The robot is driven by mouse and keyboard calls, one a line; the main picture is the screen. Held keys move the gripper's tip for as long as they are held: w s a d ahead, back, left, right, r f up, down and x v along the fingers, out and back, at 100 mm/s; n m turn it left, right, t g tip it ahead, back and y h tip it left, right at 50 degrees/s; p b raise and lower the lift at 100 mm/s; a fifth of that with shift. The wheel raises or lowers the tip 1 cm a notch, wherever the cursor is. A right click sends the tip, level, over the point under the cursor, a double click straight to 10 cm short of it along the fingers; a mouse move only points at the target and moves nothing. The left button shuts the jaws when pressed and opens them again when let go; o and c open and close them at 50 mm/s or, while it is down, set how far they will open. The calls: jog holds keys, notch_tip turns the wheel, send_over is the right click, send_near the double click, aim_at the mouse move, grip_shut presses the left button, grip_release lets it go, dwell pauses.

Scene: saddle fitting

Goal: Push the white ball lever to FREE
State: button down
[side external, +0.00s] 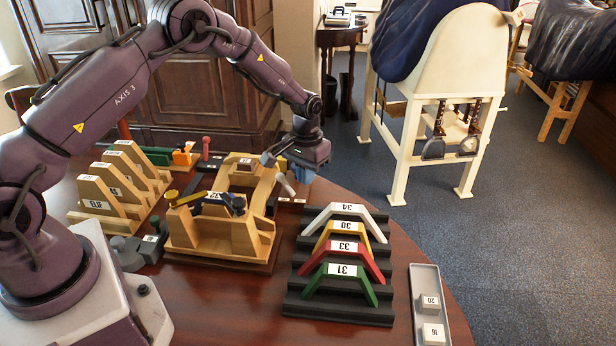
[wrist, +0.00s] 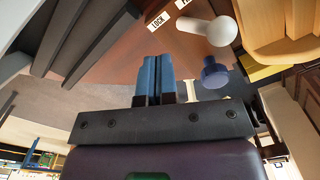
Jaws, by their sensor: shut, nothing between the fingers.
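The white ball lever (wrist: 221,31) shows in the wrist view at the upper right, its pale shaft running left from the ball. A LOCK label (wrist: 157,21) lies left of it, and a second label (wrist: 183,3), cut by the top edge, sits nearer the shaft. In the side view the lever (side external: 285,184) is small, beside the wooden frame. My gripper (wrist: 157,58) has its blue fingers together, empty, left of the ball and apart from it in the picture. In the side view my gripper (side external: 303,176) is just right of the lever, fingertips hard to see.
A blue knob (wrist: 213,73) is close right of my fingers. The wooden saddle frame (side external: 236,240) stands left of the lever. A dark rack (side external: 335,308) with coloured numbered arches is in front. A grey tray (side external: 418,285) with blocks lies at the right.

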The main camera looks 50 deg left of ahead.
notch_tip(320, 180, up, 7)
dwell(0.8)
